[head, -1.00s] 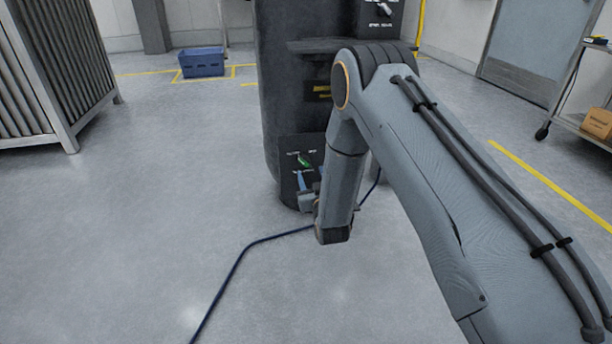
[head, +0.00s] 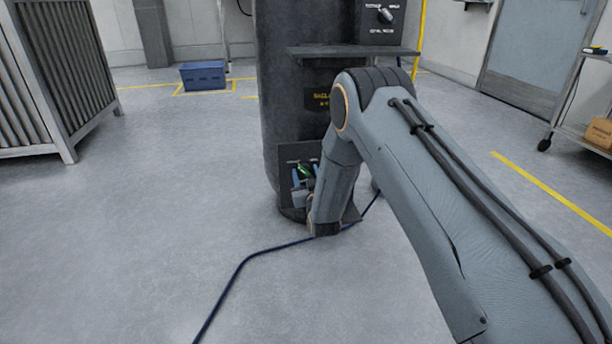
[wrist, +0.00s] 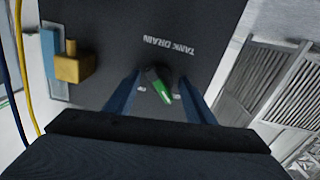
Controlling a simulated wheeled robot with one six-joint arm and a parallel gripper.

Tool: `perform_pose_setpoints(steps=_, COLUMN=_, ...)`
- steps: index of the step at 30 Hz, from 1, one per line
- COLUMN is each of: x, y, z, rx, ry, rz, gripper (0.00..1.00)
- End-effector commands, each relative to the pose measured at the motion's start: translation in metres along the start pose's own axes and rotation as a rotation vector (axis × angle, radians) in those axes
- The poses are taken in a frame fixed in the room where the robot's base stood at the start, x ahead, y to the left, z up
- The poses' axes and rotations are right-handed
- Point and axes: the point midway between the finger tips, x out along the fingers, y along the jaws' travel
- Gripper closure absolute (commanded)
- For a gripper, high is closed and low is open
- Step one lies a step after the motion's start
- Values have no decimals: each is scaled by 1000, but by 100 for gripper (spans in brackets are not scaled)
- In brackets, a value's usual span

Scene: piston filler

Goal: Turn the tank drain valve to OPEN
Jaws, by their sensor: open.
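The tank drain valve has a green handle (wrist: 160,88), which stands out from a dark panel (wrist: 190,22) marked TANK DRAIN in the wrist view. The lettering appears upside down there. The handle is tilted, and its position labels are too small to read. My gripper (wrist: 160,100) is open, with one blue finger on each side of the handle; I cannot tell whether either touches it. In the head view the green handle (head: 305,170) shows low on the dark tank (head: 285,100), with my gripper (head: 304,180) at it, partly hidden by my arm.
A dark blue hose (head: 240,270) runs over the floor. A shelf (head: 350,51) juts from the tank above my arm.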

Motion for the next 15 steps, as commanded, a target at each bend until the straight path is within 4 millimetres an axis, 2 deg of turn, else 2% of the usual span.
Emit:
perform_pose_setpoints(steps=2, x=0, y=0, z=0, rx=0, ry=0, rz=0, gripper=51)
perform_pose_setpoints(steps=9, x=0, y=0, z=0, rx=0, ry=0, rz=0, gripper=91)
perform_pose_setpoints(steps=15, x=0, y=0, z=0, rx=10, ry=0, rz=0, gripper=92)
